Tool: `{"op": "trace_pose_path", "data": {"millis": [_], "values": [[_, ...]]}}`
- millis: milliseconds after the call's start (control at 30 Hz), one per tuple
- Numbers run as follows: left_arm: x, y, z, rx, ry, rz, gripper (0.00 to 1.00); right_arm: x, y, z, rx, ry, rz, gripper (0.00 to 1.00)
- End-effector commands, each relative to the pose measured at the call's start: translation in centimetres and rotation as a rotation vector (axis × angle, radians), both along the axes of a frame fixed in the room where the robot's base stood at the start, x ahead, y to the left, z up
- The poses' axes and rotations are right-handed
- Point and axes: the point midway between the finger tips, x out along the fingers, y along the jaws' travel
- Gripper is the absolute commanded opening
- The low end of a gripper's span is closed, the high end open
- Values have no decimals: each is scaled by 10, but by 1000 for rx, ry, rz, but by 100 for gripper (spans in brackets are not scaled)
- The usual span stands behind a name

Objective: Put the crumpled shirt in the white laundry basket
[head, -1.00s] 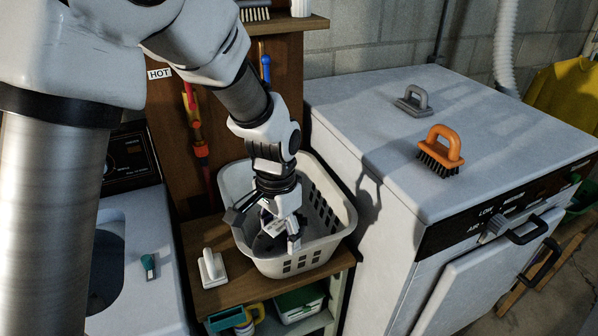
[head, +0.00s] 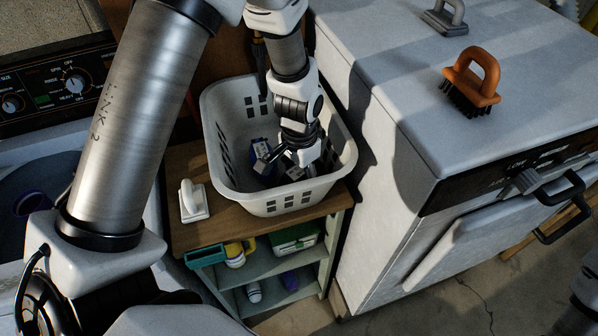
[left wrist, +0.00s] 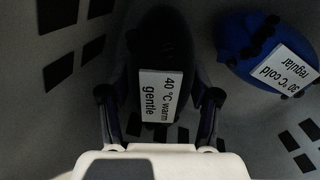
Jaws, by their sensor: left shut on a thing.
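The white laundry basket (head: 335,172) stands on a wooden shelf top, with slotted walls. My left gripper (head: 290,168) reaches down inside it. In the left wrist view a dark crumpled cloth (left wrist: 165,45) with a white tag reading "40 °C warm gentle" (left wrist: 158,97) lies between the fingers, and the gripper is shut on it. A blue crumpled cloth (left wrist: 238,38) with a tag reading "30 °C cold regular" (left wrist: 285,70) lies beside it in the basket. I cannot tell which is the shirt. My right gripper is not in view.
A white-handled brush (head: 193,202) sits left of the basket. Bottles and boxes fill the shelves (head: 275,262) below. A white machine (head: 400,90) stands at right, with an orange brush (head: 474,80) and a grey-handled brush (head: 446,15) on top. A washer (head: 60,95) is at left.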

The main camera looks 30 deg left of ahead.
Motion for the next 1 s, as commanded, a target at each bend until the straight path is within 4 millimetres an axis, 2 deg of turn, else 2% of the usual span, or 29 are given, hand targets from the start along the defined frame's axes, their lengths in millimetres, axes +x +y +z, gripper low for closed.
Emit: {"op": "trace_pose_path", "data": {"millis": [100,433,467,800,900,1000], "values": [[0,0,-12,0,0,0,22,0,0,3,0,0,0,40],[0,0,-17,0,-1,0,22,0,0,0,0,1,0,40],[0,0,-16,0,-1,0,73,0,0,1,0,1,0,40],[0,0,-13,0,-2,0,73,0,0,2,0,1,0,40],[1,0,-4,0,-4,0,73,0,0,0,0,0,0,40],[2,1,16,-1,-8,1,73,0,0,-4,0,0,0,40]]}}
